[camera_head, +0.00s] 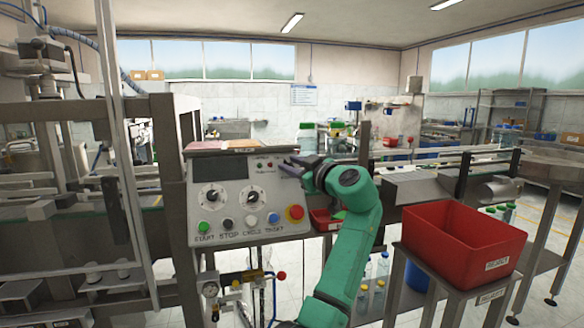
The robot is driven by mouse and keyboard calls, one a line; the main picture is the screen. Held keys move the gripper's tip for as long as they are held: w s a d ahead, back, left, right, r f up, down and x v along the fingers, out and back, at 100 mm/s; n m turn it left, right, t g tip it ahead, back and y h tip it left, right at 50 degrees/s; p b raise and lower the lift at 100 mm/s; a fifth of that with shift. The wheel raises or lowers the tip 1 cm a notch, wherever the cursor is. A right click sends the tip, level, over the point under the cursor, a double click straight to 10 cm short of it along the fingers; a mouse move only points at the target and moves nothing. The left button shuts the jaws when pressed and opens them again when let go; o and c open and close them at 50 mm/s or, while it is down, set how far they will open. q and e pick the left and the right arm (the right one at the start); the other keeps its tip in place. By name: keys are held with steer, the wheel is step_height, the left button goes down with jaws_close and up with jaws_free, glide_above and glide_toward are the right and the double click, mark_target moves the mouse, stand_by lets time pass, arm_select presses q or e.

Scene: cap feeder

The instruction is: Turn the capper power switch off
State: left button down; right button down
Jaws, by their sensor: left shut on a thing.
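The grey capper control panel (232,226) stands left of centre. It has two round dials (212,197), a red emergency button (295,212) and a row of buttons along its lower part. The green arm comes up from the bottom centre, and my left gripper (287,169) reaches the panel's upper right area. Its jaws are shut on what seems to be the power switch, which the jaws and wrist hide. I cannot tell the switch's position. My right gripper is out of view.
A red reject bin (464,247) sits on a stand at the right. A conveyor (428,183) runs behind the arm to the right. Machine framing (124,170) fills the left side. A smaller red tray (325,221) is partly hidden behind the arm.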

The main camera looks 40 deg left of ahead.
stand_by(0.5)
arm_select(q)
steer(key=c, duration=0.9)
jaws_free()
steer(key=b+v, duration=0.2)
steer(key=v, duration=1.2)
steer(key=shift+w+d+b, duration=0.1)
steer(key=shift+d+b, duration=0.2)
